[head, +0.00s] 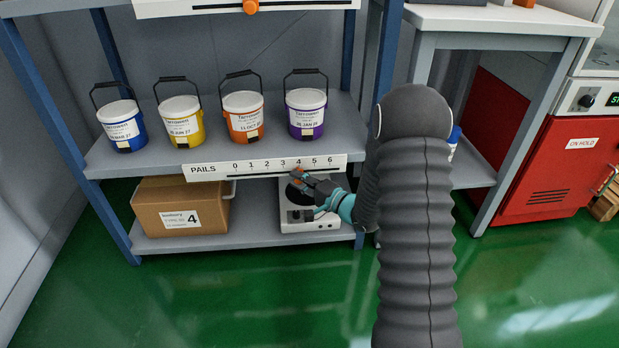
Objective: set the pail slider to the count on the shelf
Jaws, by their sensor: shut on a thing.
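The pail slider scale (211,170) is a white strip on the shelf's front edge, marked PAILS and 0 to 6, with a dark slot under the digits. My gripper (298,173) is shut at the slot, just below the printed 4. An orange bit shows between its fingers, apparently the slider knob, mostly hidden by them. On the shelf (345,128) above stand a blue pail (122,126), a yellow pail (181,121), an orange pail (243,118) and a purple pail (306,114), all upright with handles raised.
A cardboard box (163,207) labelled 4 and a white scale-like device (306,217) stand on the lower shelf. Another slider strip (190,7) with an orange knob (250,6) is above. A red cabinet (530,150) stands right. The green floor in front is clear.

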